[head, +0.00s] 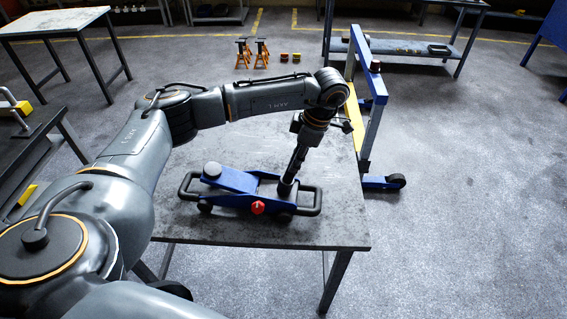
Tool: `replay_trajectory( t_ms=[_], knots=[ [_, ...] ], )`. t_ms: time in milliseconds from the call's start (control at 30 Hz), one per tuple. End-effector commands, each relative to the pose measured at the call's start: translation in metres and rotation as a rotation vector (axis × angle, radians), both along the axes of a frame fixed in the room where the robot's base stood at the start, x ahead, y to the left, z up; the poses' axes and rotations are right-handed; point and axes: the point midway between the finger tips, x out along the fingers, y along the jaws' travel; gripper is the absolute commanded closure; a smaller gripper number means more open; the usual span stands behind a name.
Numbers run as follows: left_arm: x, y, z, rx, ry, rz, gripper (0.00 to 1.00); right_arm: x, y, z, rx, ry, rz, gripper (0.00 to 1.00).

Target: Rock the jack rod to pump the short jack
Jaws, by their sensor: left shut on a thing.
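My left gripper (302,138) is above the jack and shut on the upper part of the rod. Its fingers are small and dark here, so their exact contact is hard to see. My right gripper is not in view.
A blue wheeled frame (374,125) with a yellow panel stands close beyond the table's right edge. Orange jack stands (262,53) stand on the floor behind. Workbenches stand at the back and left. The floor on the right is clear.

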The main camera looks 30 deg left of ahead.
Motion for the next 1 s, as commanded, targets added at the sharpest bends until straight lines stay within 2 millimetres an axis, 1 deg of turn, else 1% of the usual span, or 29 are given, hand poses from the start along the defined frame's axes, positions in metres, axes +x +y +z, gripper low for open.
replay_trajectory(
  t_ms=[33,300,500,600,900,1000],
  knots=[
    [-0.002,-0.003,-0.005,-0.003,0.010,-0.004,1.00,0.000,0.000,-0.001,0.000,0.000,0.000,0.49],
    [-0.002,-0.005,-0.006,0.001,0.013,-0.006,1.00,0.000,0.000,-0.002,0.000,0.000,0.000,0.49],
    [0.005,-0.020,-0.013,0.097,0.057,-0.009,1.00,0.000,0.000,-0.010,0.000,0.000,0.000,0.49],
    [0.008,-0.024,-0.014,0.132,0.075,-0.007,1.00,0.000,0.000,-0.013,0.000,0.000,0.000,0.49],
    [0.008,-0.025,-0.013,0.143,0.081,-0.007,1.00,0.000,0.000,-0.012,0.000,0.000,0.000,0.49],
    [0.010,-0.028,-0.016,0.159,0.089,-0.008,1.00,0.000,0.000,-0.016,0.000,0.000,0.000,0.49]
  ],
)
